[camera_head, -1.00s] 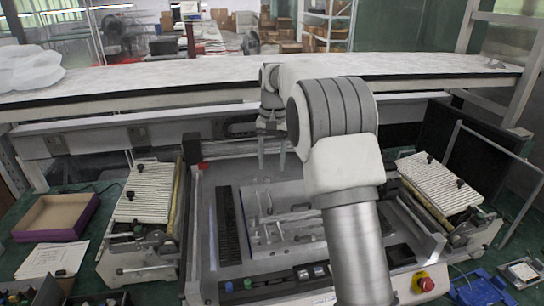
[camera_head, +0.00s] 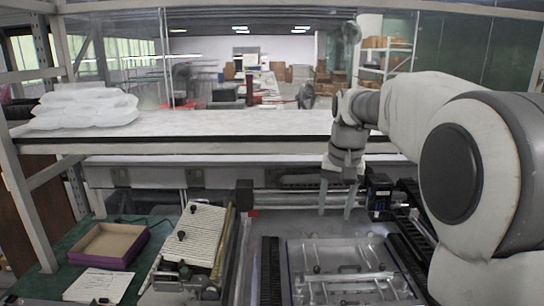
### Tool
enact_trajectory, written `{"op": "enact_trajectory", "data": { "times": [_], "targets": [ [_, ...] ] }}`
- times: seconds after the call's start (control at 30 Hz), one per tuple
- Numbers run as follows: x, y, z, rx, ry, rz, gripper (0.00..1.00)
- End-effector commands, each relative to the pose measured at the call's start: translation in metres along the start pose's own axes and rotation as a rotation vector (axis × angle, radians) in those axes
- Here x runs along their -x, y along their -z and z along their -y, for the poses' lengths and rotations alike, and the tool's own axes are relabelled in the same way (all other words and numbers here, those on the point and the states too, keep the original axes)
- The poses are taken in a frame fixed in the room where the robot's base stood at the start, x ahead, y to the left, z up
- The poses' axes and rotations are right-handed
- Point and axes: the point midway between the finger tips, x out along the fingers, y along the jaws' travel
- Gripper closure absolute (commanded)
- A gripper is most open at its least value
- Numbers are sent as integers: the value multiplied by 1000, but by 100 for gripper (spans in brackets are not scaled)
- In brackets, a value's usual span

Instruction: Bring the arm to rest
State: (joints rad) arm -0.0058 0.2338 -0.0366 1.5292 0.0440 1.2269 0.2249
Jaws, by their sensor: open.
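My gripper (camera_head: 336,198) hangs from my arm right of the middle of the view. Its two fingers point down and stand apart, with nothing seen between them. It is in front of the long shelf's lower beam and above the back part of the grey machine bed. My arm comes in from the right, is bent, and covers much of the right side of the view.
A white shelf top (camera_head: 240,124) runs across the back with a white plastic bundle (camera_head: 84,108) on it. Below are a clear fixture plate (camera_head: 345,262), a ribbed panel (camera_head: 196,236), a cardboard tray (camera_head: 106,243) and a paper sheet (camera_head: 98,286).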

Motion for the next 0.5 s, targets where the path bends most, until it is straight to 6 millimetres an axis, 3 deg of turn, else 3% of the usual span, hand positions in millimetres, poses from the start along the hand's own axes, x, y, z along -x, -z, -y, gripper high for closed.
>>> {"op": "enact_trajectory", "data": {
  "times": [0.2,0.5],
  "targets": [
    [34,-62,-15,63,16,-85,44],
    [47,-152,-37,153,27,-197,44]
  ]
}}
